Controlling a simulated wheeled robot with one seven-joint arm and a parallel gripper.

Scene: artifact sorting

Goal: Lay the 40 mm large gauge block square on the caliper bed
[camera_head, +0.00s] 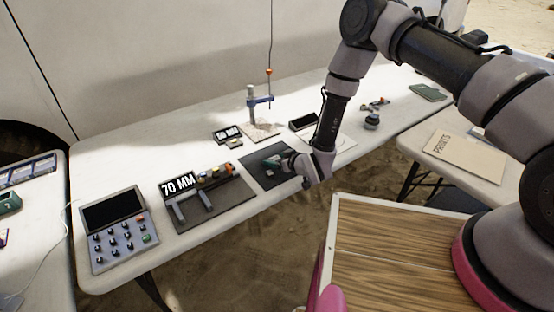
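The caliper bed (228,205) is a flat dark grey plate on the long white table, left of my gripper. Two light grey jaw bars (205,200) stand apart on it, and its display (179,184) reads "70 MM". Several small orange, dark and tan parts (215,172) sit along its back edge; I cannot tell whether any is a gauge block. My gripper (286,162) is low over a dark mat (258,176), right of the caliper bed.
A keypad console (120,240) lies left of the caliper bed. A stand with an upright post (251,103) is behind the mat. Small dark items (227,133) lie nearby. A side table at right holds a "PROJTS" folder (465,154). A wood-topped surface (385,250) is in front.

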